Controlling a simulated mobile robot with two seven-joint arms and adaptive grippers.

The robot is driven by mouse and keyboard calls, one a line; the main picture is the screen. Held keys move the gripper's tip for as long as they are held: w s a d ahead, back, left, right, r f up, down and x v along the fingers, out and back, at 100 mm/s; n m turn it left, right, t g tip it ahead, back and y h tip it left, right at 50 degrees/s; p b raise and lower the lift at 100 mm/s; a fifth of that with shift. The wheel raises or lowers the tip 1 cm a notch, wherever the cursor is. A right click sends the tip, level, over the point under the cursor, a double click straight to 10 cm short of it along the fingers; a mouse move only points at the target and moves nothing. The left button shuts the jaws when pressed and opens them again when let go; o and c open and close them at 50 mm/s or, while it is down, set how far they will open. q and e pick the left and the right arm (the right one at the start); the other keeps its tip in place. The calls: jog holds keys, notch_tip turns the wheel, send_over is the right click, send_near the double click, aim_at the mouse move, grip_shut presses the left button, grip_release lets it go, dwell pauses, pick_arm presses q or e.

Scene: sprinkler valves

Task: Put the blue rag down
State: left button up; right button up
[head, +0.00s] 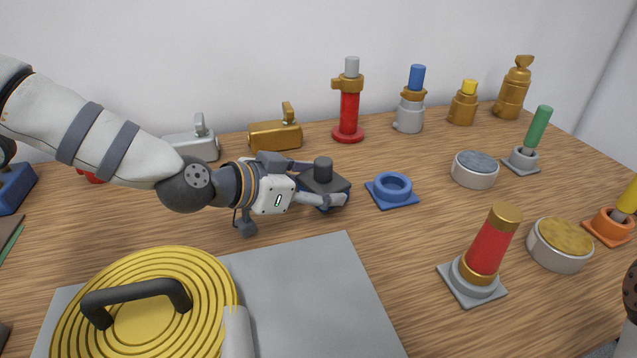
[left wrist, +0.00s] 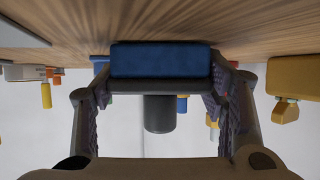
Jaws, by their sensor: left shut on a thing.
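The blue rag (head: 323,183) shows as a dark grey block with a round upright knob and a blue pad beneath. My left gripper (head: 322,192) is shut on it, with its fingers on either side of the block. In the left wrist view the blue pad (left wrist: 160,60) lies between the two fingers, close to the wooden surface, with the dark knob pointing away from the wood. I cannot tell whether the pad touches the table. My right gripper is not in view.
A blue ring base (head: 392,189) sits just right of the rag. A brass padlock (head: 275,136) and a red valve (head: 349,115) stand behind. A yellow ribbed lid (head: 150,325) lies on a grey plate (head: 315,295) in front. Bare wood lies between plate and blue base.

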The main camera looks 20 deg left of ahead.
pick_arm(q)
jog(key=o, duration=1.6)
jog(key=shift+w, duration=0.1)
jog(key=shift+r, duration=0.1)
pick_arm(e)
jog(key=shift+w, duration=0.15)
pick_arm(q)
jog(key=shift+a+r, duration=0.15)
jog(key=shift+r, duration=0.15)
jog(key=p+v, duration=0.1)
jog(key=v, duration=0.3)
jog(key=p+v, duration=0.2)
jog(key=v, duration=0.2)
jog(key=shift+r, duration=0.5)
jog(key=shift+s+a+r, duration=0.1)
jog(key=shift+s+a, duration=0.55)
jog(key=shift+s, duration=0.3)
jog(key=shift+s+a, duration=0.25)
jog(key=shift+s, duration=0.25)
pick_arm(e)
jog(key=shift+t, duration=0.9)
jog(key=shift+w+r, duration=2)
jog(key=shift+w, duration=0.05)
